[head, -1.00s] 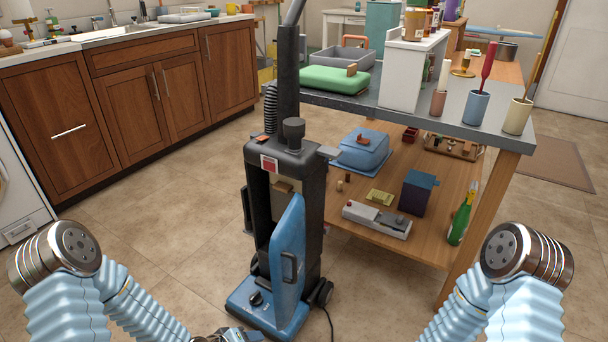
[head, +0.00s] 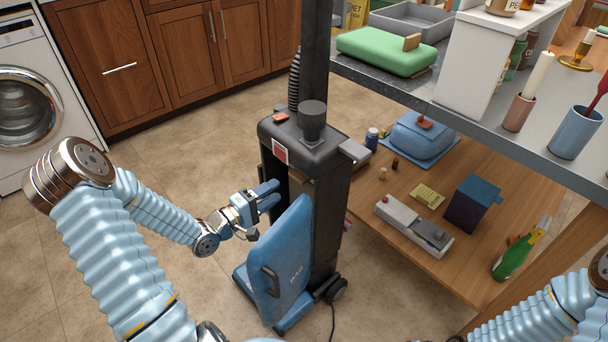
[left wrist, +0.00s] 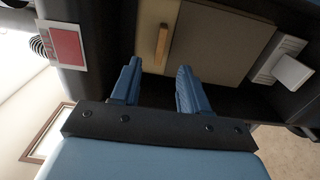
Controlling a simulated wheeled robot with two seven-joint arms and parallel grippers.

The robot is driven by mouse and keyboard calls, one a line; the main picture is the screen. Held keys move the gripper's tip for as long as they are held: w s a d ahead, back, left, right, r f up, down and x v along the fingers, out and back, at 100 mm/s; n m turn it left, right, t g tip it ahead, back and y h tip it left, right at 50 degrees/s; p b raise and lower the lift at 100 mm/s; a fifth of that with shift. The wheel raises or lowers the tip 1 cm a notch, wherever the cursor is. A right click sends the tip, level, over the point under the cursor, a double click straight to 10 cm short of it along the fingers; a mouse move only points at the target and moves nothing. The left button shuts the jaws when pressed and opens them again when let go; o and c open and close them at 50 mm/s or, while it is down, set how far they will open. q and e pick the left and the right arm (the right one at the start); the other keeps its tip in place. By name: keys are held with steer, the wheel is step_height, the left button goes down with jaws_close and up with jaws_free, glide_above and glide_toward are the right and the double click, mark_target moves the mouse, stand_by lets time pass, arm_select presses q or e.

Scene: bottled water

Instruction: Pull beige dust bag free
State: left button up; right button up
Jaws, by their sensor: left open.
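The upright vacuum cleaner (head: 325,190) is black, with its blue front door (head: 285,255) swung open and leaning forward. The beige dust bag (left wrist: 215,42) shows inside the body in the left wrist view, with a paler panel carrying a tan tab (left wrist: 161,45). In the head view the bag is mostly hidden. My left gripper (head: 273,195) is open and empty at the front opening, above the door. In the left wrist view its two blue fingers (left wrist: 158,70) point towards the bag's lower part, with a gap between them. My right gripper is out of view; only its arm shows at bottom right.
A workbench with a lower wooden shelf (head: 400,250) stands close on the right, holding a blue container (head: 422,138), a dark box (head: 472,203) and a green bottle (head: 512,255). A cord lies by the vacuum's base.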

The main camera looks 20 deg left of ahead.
mark_target(295, 179)
arm_select(q)
steer(key=b+x, duration=0.1)
steer(key=x, duration=0.5)
steer(key=shift+w+d, duration=0.1)
steer(key=shift+w, duration=0.05)
steer(key=shift+w+d, duration=0.25)
steer(key=shift+w, duration=0.4)
jaws_close()
steer(key=shift+s, duration=0.15)
steer(key=p+v, duration=0.3)
steer(key=v, duration=1.1)
steer(key=shift+s+a+p, duration=0.2)
steer(key=shift+s+p, duration=0.15)
steer(key=shift+p, duration=0.05)
stand_by(1.5)
